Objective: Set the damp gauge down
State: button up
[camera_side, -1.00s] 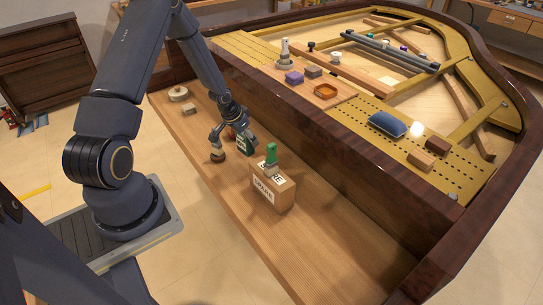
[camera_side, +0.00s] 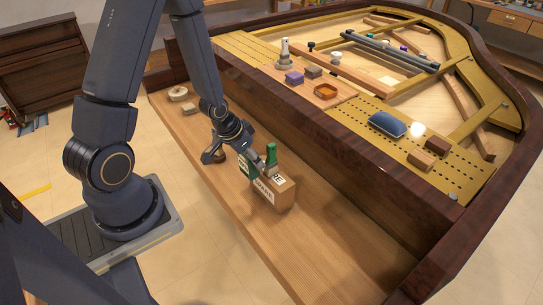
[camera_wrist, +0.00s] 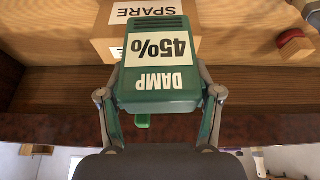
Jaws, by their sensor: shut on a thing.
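The damp gauge (camera_wrist: 158,88) is a green block with a white label reading 45% and DAMP, upside down in the wrist view. My gripper (camera_wrist: 160,98) is shut on it, with one finger at each side. In the side view the gauge (camera_side: 244,166) is mostly hidden by my gripper (camera_side: 252,158), just left of a wooden box (camera_side: 286,193) marked SPARE. The box (camera_wrist: 105,45) also shows behind the gauge in the wrist view. I cannot tell whether the gauge touches the box or the wooden shelf below.
The shelf is clear to the front right. The piano's dark wooden wall (camera_side: 330,150) rises behind.

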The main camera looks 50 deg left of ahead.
jog(key=s+d+m+h, duration=0.15)
jog(key=d+m, duration=0.35)
jog(key=d, duration=1.1)
jog(key=shift+g, duration=0.3)
jog(key=w+f, duration=0.3)
jog(key=w, duration=0.1)
jog(key=w+d+f, duration=0.1)
jog(key=w+f, duration=0.2)
jog(key=w, duration=0.2)
jog(key=w+d+f, duration=0.1)
jog(key=w+f, duration=0.2)
jog(key=w, duration=0.1)
jog(key=shift+w+d+f, duration=0.2)
jog(key=shift+w, duration=0.1)
jog(key=shift+w+f, duration=0.15)
jog(key=shift+f, duration=1.55)
jog(key=o, duration=1.2)
jog(key=shift+f, duration=0.1)
